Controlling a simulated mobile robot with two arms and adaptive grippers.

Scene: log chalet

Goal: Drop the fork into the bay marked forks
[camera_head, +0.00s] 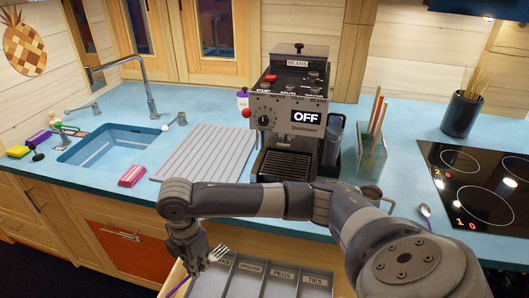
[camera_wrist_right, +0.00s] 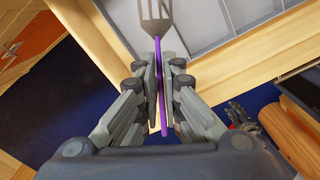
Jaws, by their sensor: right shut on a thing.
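The fork (camera_head: 217,254) has grey metal tines and a purple handle. My right gripper (camera_head: 197,262) is shut on its handle. The grey divided tray (camera_head: 240,262) lies in the open drawer, right of the gripper. Its labels include SPOONS and PEGS; the leftmost is partly hidden, and I cannot read FORKS on any. A dark jointed shape (camera_wrist_right: 243,116) in the wrist view may be my left gripper, but its jaws are unclear.
The blue counter (camera_head: 215,104) holds a sink (camera_head: 105,148), a ribbed grey mat (camera_head: 205,150), a coffee machine (camera_head: 290,115) and a black hob (camera_head: 480,180). My right arm crosses above the drawer and hides part of it. Dark blue floor (camera_wrist_right: 55,110) lies below.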

